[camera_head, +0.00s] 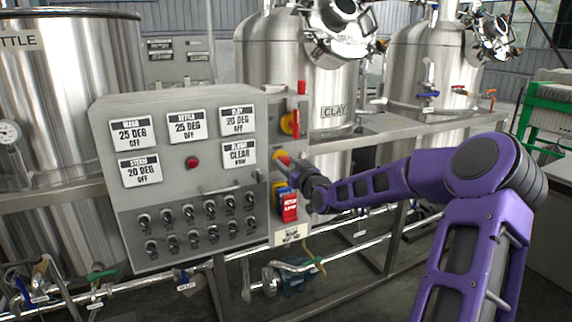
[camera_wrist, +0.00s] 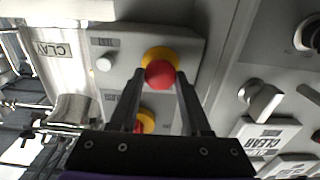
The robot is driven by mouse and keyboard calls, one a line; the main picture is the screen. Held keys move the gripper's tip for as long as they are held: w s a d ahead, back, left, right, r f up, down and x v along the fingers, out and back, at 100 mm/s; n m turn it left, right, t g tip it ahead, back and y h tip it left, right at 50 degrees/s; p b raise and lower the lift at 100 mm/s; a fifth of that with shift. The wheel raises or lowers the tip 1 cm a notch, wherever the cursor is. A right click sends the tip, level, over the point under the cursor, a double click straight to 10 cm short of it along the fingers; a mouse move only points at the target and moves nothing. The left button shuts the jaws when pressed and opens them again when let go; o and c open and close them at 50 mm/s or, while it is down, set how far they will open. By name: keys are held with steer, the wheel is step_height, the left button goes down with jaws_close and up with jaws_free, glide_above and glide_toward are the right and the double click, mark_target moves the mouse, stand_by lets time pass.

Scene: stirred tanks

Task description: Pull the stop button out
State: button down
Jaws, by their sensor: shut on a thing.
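The stop button is a round red knob on a yellow ring, mounted on the side face of the grey control box. It shows in the wrist view (camera_wrist: 160,74) between my two fingertips, and partly in the head view (camera_head: 282,157) at the box's right side. My gripper (camera_wrist: 161,78) is shut on the red knob, one finger on each side. In the head view my gripper (camera_head: 291,164) is at the button and covers part of it. How far the knob stands out from its ring cannot be told.
A red and yellow rotary switch (camera_head: 290,122) sits above the button on the same box. A red and blue switch (camera_head: 288,205) is close below my gripper. The control box front (camera_head: 190,215) has several knobs and labels. Steel tanks (camera_head: 275,75) and a rail stand behind.

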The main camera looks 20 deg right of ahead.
steer(key=shift+c, duration=1.8)
jaws_free()
steer(key=shift+s, duration=0.15)
steer(key=s+p, duration=0.2)
steer(key=s, duration=1.5)
steer(key=shift+s+d, duration=0.25)
steer(key=shift+d, duration=0.05)
steer(key=shift+w, duration=0.1)
